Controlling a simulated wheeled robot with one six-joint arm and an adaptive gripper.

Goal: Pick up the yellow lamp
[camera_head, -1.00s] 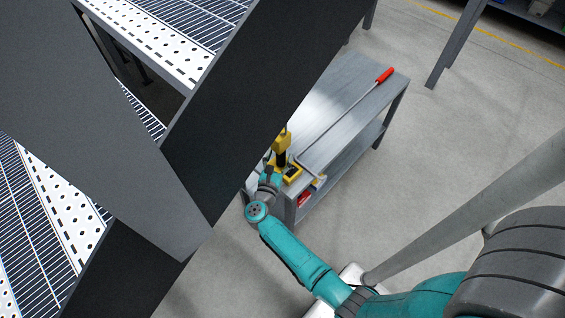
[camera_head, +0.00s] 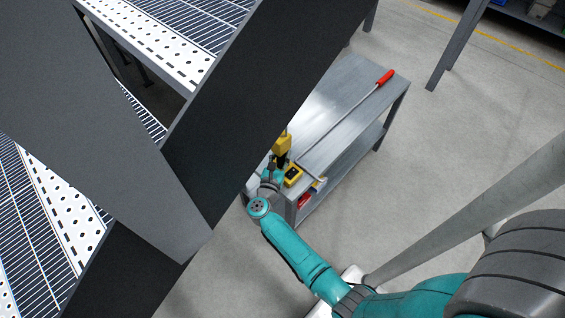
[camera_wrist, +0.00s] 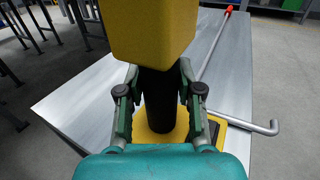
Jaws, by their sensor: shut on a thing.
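The yellow lamp has a boxy yellow head (camera_wrist: 155,30) above a black stem (camera_wrist: 160,105) in the wrist view. In the head view, the lamp (camera_head: 283,143) stands at the near left end of the metal table, partly behind the dark beam. My gripper (camera_wrist: 159,78) is shut on the black stem, with one finger on each side, just below the head. My gripper also shows in the head view (camera_head: 276,165). Yellow shows around the foot of the stem in the wrist view; I cannot tell whether the lamp touches the table.
A yellow and dark device (camera_head: 293,175) lies close to the lamp on the grey metal table (camera_head: 335,95). A long bar with a red end (camera_head: 384,77) lies along the tabletop. A wide dark beam (camera_head: 250,100) blocks much of the head view. Open floor lies to the right.

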